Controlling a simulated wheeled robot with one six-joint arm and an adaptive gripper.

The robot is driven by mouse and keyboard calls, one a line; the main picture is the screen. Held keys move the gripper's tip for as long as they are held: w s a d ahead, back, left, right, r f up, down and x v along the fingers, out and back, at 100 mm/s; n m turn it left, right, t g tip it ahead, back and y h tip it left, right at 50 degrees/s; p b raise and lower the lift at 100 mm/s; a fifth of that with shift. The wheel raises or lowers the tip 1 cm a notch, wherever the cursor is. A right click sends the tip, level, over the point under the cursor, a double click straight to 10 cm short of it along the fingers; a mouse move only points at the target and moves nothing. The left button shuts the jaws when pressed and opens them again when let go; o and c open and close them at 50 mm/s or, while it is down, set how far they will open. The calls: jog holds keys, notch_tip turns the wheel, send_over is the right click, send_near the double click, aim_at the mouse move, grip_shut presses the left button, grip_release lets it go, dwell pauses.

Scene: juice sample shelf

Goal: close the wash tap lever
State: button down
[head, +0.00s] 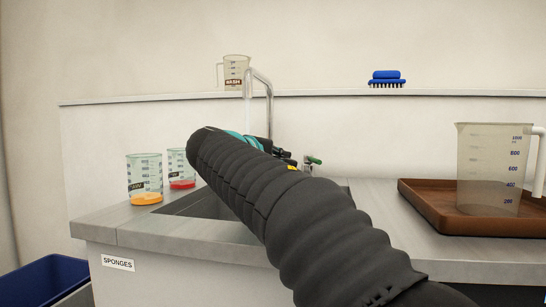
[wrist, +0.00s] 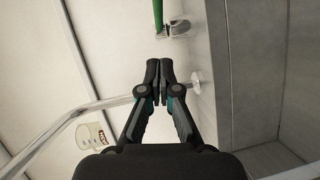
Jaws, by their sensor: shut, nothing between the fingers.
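The tap's green lever (head: 313,160) shows just right of my gripper in the head view. In the wrist view the green lever (wrist: 158,14) stands at the top edge on a metal fitting (wrist: 178,28), partly cut off by the frame. My gripper (wrist: 159,66) is shut and empty, its tips a short way from the lever with a visible gap. The tap's curved metal spout (head: 269,95) rises behind my arm; a pale vertical streak below its mouth looks like running water. My arm hides the tap's base and most of the gripper in the head view.
The sink (head: 190,207) lies partly under my arm. Beakers with orange (head: 145,180) and red (head: 181,168) contents stand left. A WASH jug (head: 236,72) and blue brush (head: 387,78) sit on the ledge. A large jug (head: 488,165) stands on a brown tray (head: 425,212) at right.

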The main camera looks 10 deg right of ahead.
aim_at(312, 161)
jog(key=w+d, duration=0.2)
jog(key=d, duration=0.1)
jog(key=w+d+f, duration=0.1)
jog(key=d, duration=0.1)
jog(key=shift+d, duration=0.2)
jog(key=shift+w+d+f, duration=0.1)
jog(key=shift+d+f, duration=0.05)
jog(key=shift+d, duration=0.35)
jog(key=shift+b, duration=0.35)
